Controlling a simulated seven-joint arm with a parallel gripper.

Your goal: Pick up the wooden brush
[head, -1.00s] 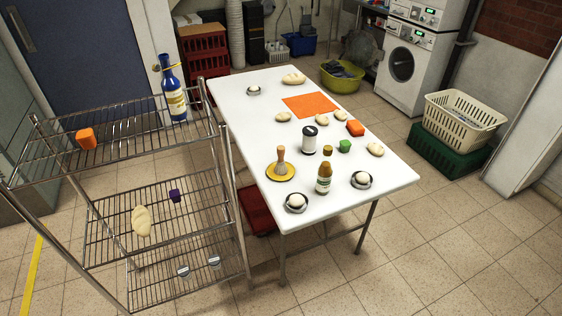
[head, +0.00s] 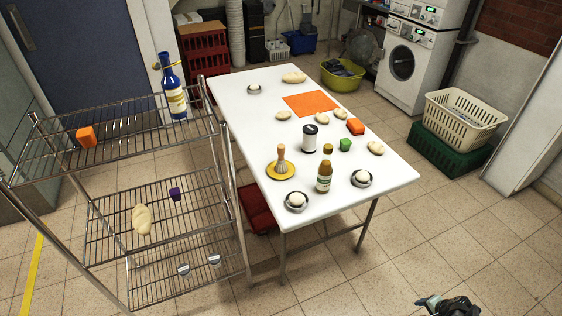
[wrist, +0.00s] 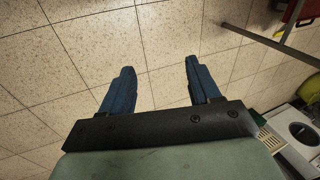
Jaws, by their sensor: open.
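The wooden brush (head: 282,160) stands upright, handle up and bristles down, on a round yellow plate (head: 271,170) near the front left of the white table (head: 235,104). Part of my arm's end shows at the bottom right edge of the head view, over the floor and well apart from the table. In the wrist view my gripper (wrist: 158,78) is open and empty, its two blue fingers spread above floor tiles. The brush does not show in the wrist view.
A brown bottle (head: 324,176), a black-and-white jar (head: 309,138) and two dishes with white balls, one here (head: 296,202), stand near the brush. A wire rack (head: 150,143) with a blue bottle (head: 172,88) flanks the table's left.

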